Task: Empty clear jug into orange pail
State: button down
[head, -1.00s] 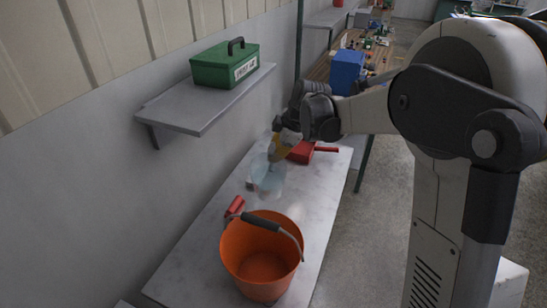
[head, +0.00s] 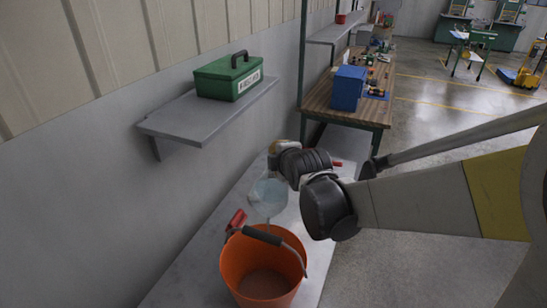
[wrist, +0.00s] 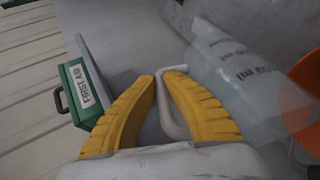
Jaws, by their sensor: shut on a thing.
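The clear jug (head: 268,193) is off the bench, at the far rim of the orange pail (head: 236,268) in the head view. In the wrist view the jug (wrist: 238,82), with printed ml marks, lies tilted toward the pail (wrist: 303,95) at the right. My gripper (wrist: 160,75) has its yellow fingers shut on the jug's pale handle. The jug looks pale blue inside; how much liquid it holds is unclear. The pail stands upright on the bench, its floor greyish-brown inside, possibly wet. The jug's mouth is not clearly visible.
A grey wall shelf (head: 190,125) with a green first aid box (head: 228,77) juts out at the left, above the bench (head: 190,272). A red-handled tool (head: 236,219) lies close behind the pail. A blue bin (head: 348,88) stands on the wooden table beyond.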

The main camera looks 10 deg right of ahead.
aim_at(270, 172)
jog(key=shift+s+a+f+n+t+b, duration=0.2)
jog(key=shift+s+a+t+b, duration=0.1)
jog(key=shift+s+t+b, duration=0.6)
jog(key=shift+s+a+f+n+t+b, duration=0.1)
jog(key=shift+s+a+n+t+b, duration=0.15)
jog(key=shift+s+t+b, duration=0.65)
jog(key=b, duration=0.1)
jog(key=s+a+t+b, duration=0.1)
jog(key=b, duration=0.1)
jog(key=shift+s+r+n, duration=0.1)
jog(key=shift+s+n, duration=0.2)
jog(key=shift+n, duration=0.05)
jog(key=shift+s+a+r+n+t+b, duration=0.15)
jog(key=shift+s+a+r+t+b, duration=0.1)
jog(key=shift+s+t+b, duration=0.3)
jog(key=shift+s+a+r+n+t+b, duration=0.1)
jog(key=shift+s+r+n+t+b, duration=0.1)
jog(key=shift+s+t+b, duration=0.3)
jog(key=shift+s+a+r+b, duration=0.15)
jog(key=shift+s+r+b, duration=0.2)
jog(key=shift+s+b, duration=0.15)
dwell(0.7)
